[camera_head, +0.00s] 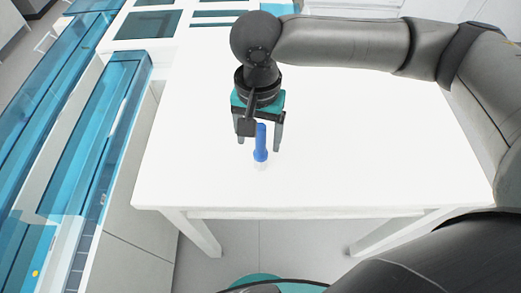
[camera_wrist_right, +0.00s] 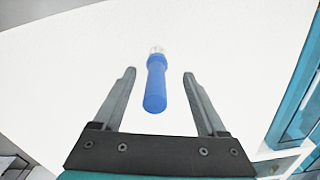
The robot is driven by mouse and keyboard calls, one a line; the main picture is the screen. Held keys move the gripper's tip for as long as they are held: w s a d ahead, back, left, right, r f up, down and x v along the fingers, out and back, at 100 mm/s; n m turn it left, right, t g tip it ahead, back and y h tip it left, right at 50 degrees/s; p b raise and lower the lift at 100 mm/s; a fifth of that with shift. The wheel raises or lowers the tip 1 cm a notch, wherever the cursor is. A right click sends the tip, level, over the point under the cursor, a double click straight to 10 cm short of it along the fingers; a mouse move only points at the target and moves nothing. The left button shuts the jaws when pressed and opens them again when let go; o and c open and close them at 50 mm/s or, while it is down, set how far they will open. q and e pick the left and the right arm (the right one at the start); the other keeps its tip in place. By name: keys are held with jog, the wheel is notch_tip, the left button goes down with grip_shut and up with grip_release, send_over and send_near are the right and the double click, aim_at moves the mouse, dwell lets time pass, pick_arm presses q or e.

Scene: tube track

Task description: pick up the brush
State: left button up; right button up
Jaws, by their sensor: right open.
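The brush has a blue handle and a pale, whitish tip. In the head view the brush (camera_head: 261,143) shows at the left part of the white table (camera_head: 350,130), with its tip toward the table's front edge. My right gripper (camera_head: 259,146) is above it, pointing down, with one finger on each side. In the wrist view the brush (camera_wrist_right: 156,84) lies between the two open fingers of my right gripper (camera_wrist_right: 160,74), apart from both. I cannot tell how high the fingers are above the table. My left gripper is not in view.
The table is otherwise bare, with wide free room to the right of the brush. A blue-and-white machine with clear blue panels (camera_head: 110,120) stands to the left of the table. More equipment with dark windows (camera_head: 150,25) stands at the back left.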

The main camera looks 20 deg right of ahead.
aim_at(261, 150)
jog(key=f, duration=0.4)
jog(key=shift+s+d+b, duration=0.15)
jog(key=shift+s+b, duration=0.05)
jog(key=shift+b, duration=0.1)
grip_shut()
dwell(0.3)
